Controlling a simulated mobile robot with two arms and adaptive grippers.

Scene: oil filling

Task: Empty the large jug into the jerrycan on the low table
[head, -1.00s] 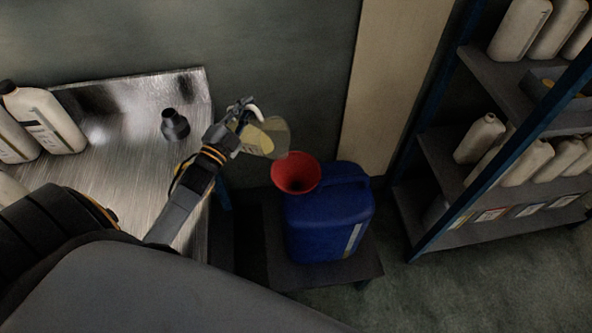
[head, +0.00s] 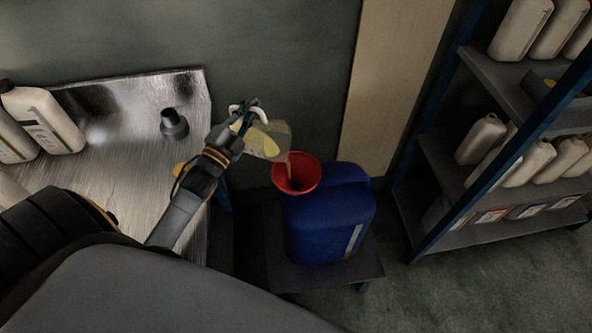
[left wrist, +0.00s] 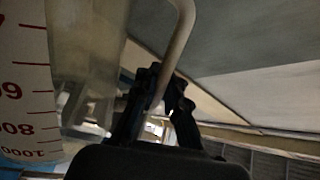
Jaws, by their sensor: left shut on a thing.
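The large jug (head: 266,141) is clear with yellowish liquid in it and is tipped to the right. In the left wrist view the jug (left wrist: 85,60) shows red scale marks and its handle (left wrist: 181,30). My left gripper (head: 247,122) is shut on the jug's handle. A thin brownish stream falls from the jug's lip into the red funnel (head: 297,176). The funnel stands in the opening of the blue jerrycan (head: 330,222), which is upright on the low table (head: 352,273). The jug is above and left of the funnel, apart from it. My right gripper is not in view.
A metal-topped bench (head: 120,130) at the left bears a dark spouted piece (head: 173,124) and pale bottles (head: 45,118). A shelf unit (head: 450,165) with several bottles stands at the right. Floor (head: 450,280) is clear right of the low table.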

